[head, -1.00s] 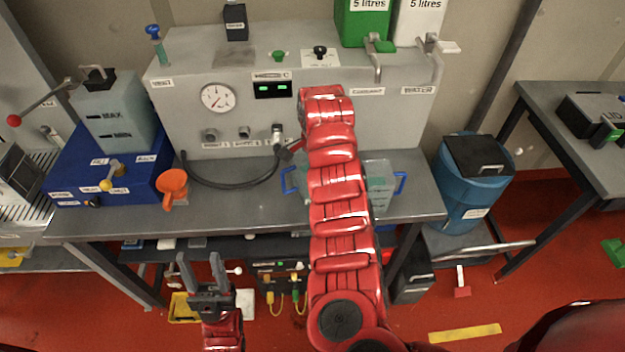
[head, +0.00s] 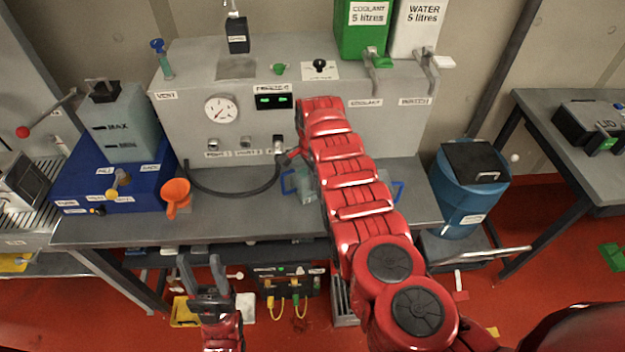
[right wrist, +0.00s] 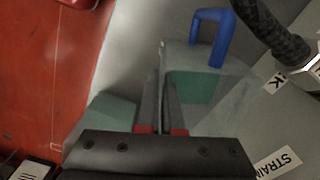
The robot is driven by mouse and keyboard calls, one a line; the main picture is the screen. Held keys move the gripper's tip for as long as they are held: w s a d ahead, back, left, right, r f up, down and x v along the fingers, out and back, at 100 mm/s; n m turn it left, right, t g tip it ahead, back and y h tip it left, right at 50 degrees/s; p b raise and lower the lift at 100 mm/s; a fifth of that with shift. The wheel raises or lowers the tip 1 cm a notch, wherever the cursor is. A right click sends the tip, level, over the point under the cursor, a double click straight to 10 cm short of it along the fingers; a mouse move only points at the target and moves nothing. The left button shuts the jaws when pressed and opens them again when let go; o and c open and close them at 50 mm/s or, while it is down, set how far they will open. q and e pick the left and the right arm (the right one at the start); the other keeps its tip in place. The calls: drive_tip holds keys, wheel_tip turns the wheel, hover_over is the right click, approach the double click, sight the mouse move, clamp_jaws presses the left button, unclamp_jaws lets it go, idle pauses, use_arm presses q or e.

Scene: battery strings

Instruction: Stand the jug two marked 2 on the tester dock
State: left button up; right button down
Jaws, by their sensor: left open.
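A clear vessel with blue handles stands on the bench behind my right arm in the head view; its left part with a handle (head: 289,182) and its right handle (head: 397,192) show. I read no number 2 on it. In the right wrist view a clear vessel with greenish contents and a blue handle (right wrist: 222,38) is close to my right gripper (right wrist: 166,75). The two fingers are near each other at its wall; whether they grip it I cannot tell. My right gripper is hidden in the head view. My left gripper (head: 202,262) is open and empty in front of the bench. I cannot identify the tester dock.
A grey machine (head: 330,120) with a gauge and a black hose (head: 240,192) fills the bench's back. A blue bin (head: 468,195) stands right of the bench (head: 240,225).

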drive_tip(key=shift+f, duration=0.25)
drive_tip(key=shift+f, duration=0.1)
drive_tip(key=c, duration=1.1)
unclamp_jaws()
drive_tip(key=shift+s, duration=0.1)
drive_tip(key=shift+o, duration=0.2)
